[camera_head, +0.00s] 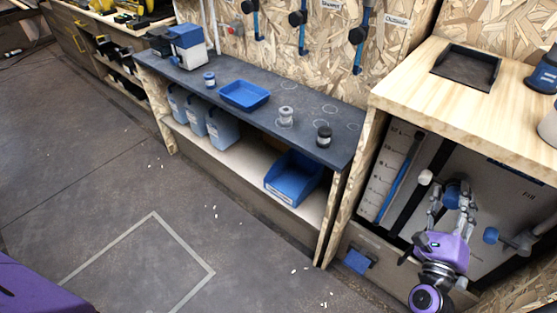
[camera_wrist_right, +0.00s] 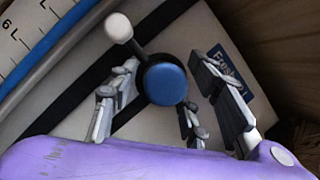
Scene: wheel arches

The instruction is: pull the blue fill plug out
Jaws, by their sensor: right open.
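My left gripper is not in view.
A second blue knob (camera_head: 491,235) on a grey pipe is close right of my gripper, below the "Fill" lettering. The wooden worktop (camera_head: 405,85) overhangs the panel. A dark bench (camera_head: 300,125) with a blue tray (camera_head: 245,95) stands left.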

